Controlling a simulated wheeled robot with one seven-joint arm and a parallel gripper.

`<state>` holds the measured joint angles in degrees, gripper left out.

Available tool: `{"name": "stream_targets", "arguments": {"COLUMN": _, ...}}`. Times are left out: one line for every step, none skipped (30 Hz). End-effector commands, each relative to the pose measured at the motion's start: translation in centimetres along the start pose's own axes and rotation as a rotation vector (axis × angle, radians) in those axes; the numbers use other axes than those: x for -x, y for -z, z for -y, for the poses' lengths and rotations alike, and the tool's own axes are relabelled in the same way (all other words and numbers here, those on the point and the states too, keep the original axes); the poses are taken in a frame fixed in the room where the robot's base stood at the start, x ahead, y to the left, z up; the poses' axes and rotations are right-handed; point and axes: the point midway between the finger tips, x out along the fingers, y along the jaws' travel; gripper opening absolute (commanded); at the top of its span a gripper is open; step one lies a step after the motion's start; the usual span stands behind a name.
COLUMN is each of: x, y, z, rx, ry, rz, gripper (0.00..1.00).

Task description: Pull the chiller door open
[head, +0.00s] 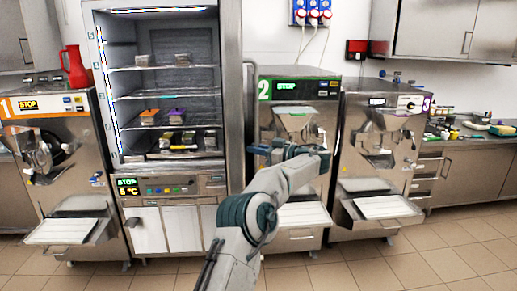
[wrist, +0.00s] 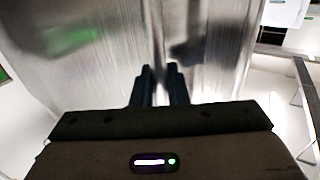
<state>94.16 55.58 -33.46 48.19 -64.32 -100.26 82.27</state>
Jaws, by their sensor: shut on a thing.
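The chiller (head: 158,205) is a tall steel cabinet at centre left in the head view, its lit shelves in plain sight. Its door (head: 233,90) stands swung out at the right side, seen nearly edge-on. A vertical bar handle (head: 249,105) sticks out from the door's right face. My gripper (head: 256,150) is at the lower part of this handle, shut on it. In the wrist view my gripper's dark fingers (wrist: 158,84) are close together against brushed metal. The grasped part between them is hard to make out.
Batch freezer 1 (head: 72,165) stands left of the chiller. Freezer 2 (head: 300,105) is behind my arm, and freezer 3 (head: 380,150) is right of it. Their trays jut forward. Tubs (head: 176,117) sit on the chiller shelves. The tiled floor (head: 420,265) at front right is clear.

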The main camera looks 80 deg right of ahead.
Motion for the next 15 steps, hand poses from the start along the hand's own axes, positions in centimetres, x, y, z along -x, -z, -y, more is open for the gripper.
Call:
{"name": "stream_targets", "arguments": {"x": 0.06, "y": 0.97, "z": -0.13, "rx": 0.013, "ry": -0.009, "rz": -0.011, "gripper": 0.00}}
{"name": "stream_targets", "arguments": {"x": 0.23, "y": 0.98, "z": -0.20, "rx": 0.014, "ry": -0.012, "rz": -0.011, "gripper": 0.00}}
{"name": "stream_targets", "arguments": {"x": 0.43, "y": 0.99, "z": -0.28, "rx": 0.014, "ry": -0.015, "rz": -0.011, "gripper": 0.00}}
{"name": "stream_targets", "arguments": {"x": 0.55, "y": 1.00, "z": -0.33, "rx": 0.014, "ry": -0.017, "rz": -0.011, "gripper": 0.00}}
{"name": "stream_targets", "arguments": {"x": 0.63, "y": 1.01, "z": -0.37, "rx": 0.014, "ry": -0.018, "rz": -0.011, "gripper": 0.00}}
{"name": "stream_targets", "arguments": {"x": 0.69, "y": 1.01, "z": -0.39, "rx": 0.014, "ry": -0.019, "rz": -0.011, "gripper": 0.00}}
{"name": "stream_targets", "arguments": {"x": 0.69, "y": 1.02, "z": -0.39, "rx": 0.014, "ry": -0.019, "rz": -0.011, "gripper": 0.19}}
{"name": "stream_targets", "arguments": {"x": 0.67, "y": 1.01, "z": -0.36, "rx": 0.014, "ry": -0.018, "rz": -0.011, "gripper": 0.27}}
{"name": "stream_targets", "arguments": {"x": 0.63, "y": 0.96, "z": -0.34, "rx": 0.014, "ry": -0.017, "rz": -0.010, "gripper": 0.31}}
{"name": "stream_targets", "arguments": {"x": 0.59, "y": 0.89, "z": -0.32, "rx": 0.013, "ry": -0.016, "rz": -0.009, "gripper": 0.31}}
{"name": "stream_targets", "arguments": {"x": 0.55, "y": 0.82, "z": -0.31, "rx": 0.012, "ry": -0.015, "rz": -0.009, "gripper": 0.31}}
{"name": "stream_targets", "arguments": {"x": 0.49, "y": 0.73, "z": -0.29, "rx": 0.010, "ry": -0.014, "rz": -0.008, "gripper": 0.31}}
{"name": "stream_targets", "arguments": {"x": 0.46, "y": 0.67, "z": -0.28, "rx": 0.010, "ry": -0.013, "rz": -0.008, "gripper": 0.31}}
{"name": "stream_targets", "arguments": {"x": 0.44, "y": 0.62, "z": -0.27, "rx": 0.009, "ry": -0.013, "rz": -0.007, "gripper": 0.31}}
{"name": "stream_targets", "arguments": {"x": 0.42, "y": 0.56, "z": -0.26, "rx": 0.008, "ry": -0.012, "rz": -0.007, "gripper": 0.31}}
